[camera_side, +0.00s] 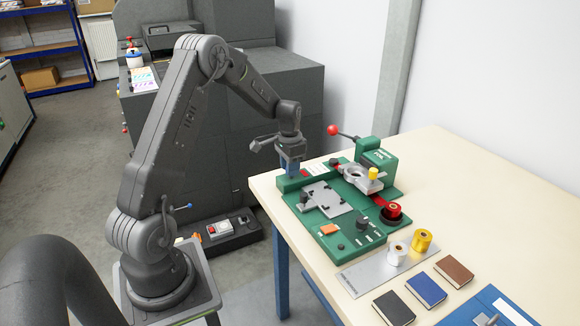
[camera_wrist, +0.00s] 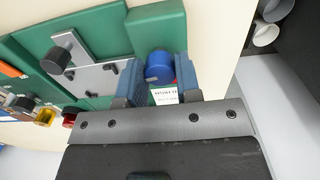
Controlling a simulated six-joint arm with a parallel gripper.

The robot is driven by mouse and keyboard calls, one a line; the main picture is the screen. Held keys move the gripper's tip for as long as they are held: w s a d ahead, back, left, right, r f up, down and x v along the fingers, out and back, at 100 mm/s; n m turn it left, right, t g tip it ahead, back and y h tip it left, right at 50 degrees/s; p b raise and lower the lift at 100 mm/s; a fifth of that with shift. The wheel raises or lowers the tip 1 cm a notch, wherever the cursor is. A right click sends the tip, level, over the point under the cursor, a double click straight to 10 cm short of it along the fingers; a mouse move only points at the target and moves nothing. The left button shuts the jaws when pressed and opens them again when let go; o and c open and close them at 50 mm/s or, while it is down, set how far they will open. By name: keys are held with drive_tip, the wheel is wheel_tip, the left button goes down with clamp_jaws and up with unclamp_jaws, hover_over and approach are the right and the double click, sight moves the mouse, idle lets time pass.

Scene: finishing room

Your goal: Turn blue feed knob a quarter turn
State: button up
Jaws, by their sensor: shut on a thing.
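The blue feed knob (camera_wrist: 158,66) shows in the wrist view as a round blue cap at the edge of the green machine (camera_wrist: 105,35). The blue-grey fingers of my gripper (camera_wrist: 157,74) stand on both sides of it, shut on it. A white label with dark print (camera_wrist: 164,95) lies just below the knob between the fingers. In the side view my gripper (camera_side: 290,166) points down at the back left corner of the green machine (camera_side: 328,238). There the fingers hide the knob, and its turn angle cannot be told.
A grey plate with a black knob (camera_side: 322,199) lies beside my gripper. A red-ball lever (camera_side: 334,130) rises behind the machine. Foil rolls (camera_side: 397,253) and several books (camera_side: 426,289) lie toward the front. The table's right side (camera_side: 480,190) is clear.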

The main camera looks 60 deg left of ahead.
drive_tip(key=shift+m, duration=0.7)
drive_tip(key=o, duration=0.9)
drive_tip(key=shift+r, duration=0.1)
wheel_tip(320, 180, up, 14)
drive_tip(key=shift+a+f, duration=0.15)
